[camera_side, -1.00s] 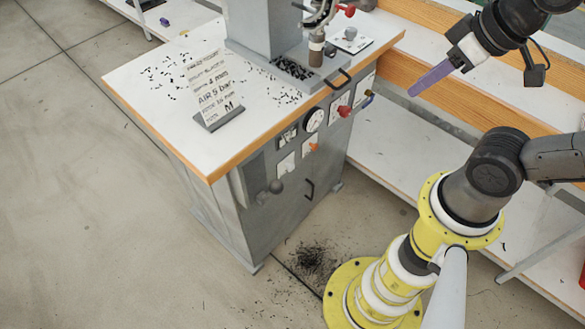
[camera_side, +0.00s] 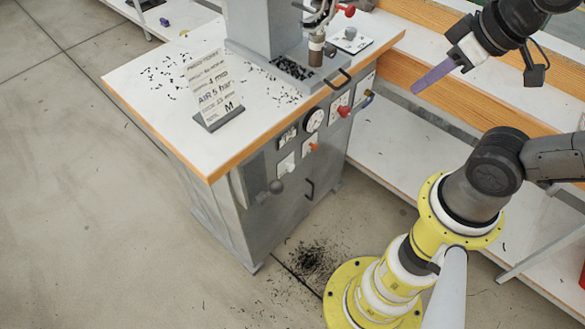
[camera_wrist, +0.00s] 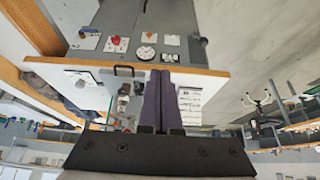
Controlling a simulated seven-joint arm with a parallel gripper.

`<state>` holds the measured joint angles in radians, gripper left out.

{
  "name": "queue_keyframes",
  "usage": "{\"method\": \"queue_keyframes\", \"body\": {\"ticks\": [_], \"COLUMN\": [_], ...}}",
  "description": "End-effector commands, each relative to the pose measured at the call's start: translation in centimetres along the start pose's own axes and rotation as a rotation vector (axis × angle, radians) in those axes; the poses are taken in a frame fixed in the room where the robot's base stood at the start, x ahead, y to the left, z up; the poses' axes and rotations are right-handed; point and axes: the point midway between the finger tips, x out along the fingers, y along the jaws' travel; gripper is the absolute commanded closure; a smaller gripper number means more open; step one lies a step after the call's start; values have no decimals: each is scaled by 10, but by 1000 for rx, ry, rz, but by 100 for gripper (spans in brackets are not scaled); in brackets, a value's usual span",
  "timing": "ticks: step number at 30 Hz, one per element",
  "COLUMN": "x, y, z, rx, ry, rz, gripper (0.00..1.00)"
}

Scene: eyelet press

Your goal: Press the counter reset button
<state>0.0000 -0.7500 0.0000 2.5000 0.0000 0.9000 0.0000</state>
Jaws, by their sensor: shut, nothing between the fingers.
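The eyelet press cabinet (camera_side: 240,185) carries its controls on the front panel. A small dark unit (camera_side: 288,136), possibly the counter, sits left of the round gauge (camera_side: 314,119). Its reset button is too small to make out. In the wrist view the gauge (camera_wrist: 146,52) and white label plates show beyond my fingertips. My gripper (camera_side: 415,90) has long purple fingers, shut and empty, pointing down-left. It is in the air to the right of the cabinet, apart from the panel. The shut fingers also show in the wrist view (camera_wrist: 161,74).
A red knob (camera_side: 343,111), an orange knob (camera_side: 314,147), a black ball knob (camera_side: 276,186) and a handle (camera_side: 341,79) stick out of the cabinet. A sign (camera_side: 212,90) stands on its top. A white bench (camera_side: 395,140) lies behind. Air between gripper and panel looks clear.

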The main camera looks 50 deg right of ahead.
Motion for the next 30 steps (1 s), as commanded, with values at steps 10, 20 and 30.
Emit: {"method": "queue_keyframes", "body": {"ticks": [10, 20, 30], "x": [0, 0, 18], "y": [0, 0, 0], "z": [0, 0, -19], "rx": [0, 0, -28], "ry": [0, 0, 6], "rz": [0, 0, 4], "gripper": [100, 100, 100]}}
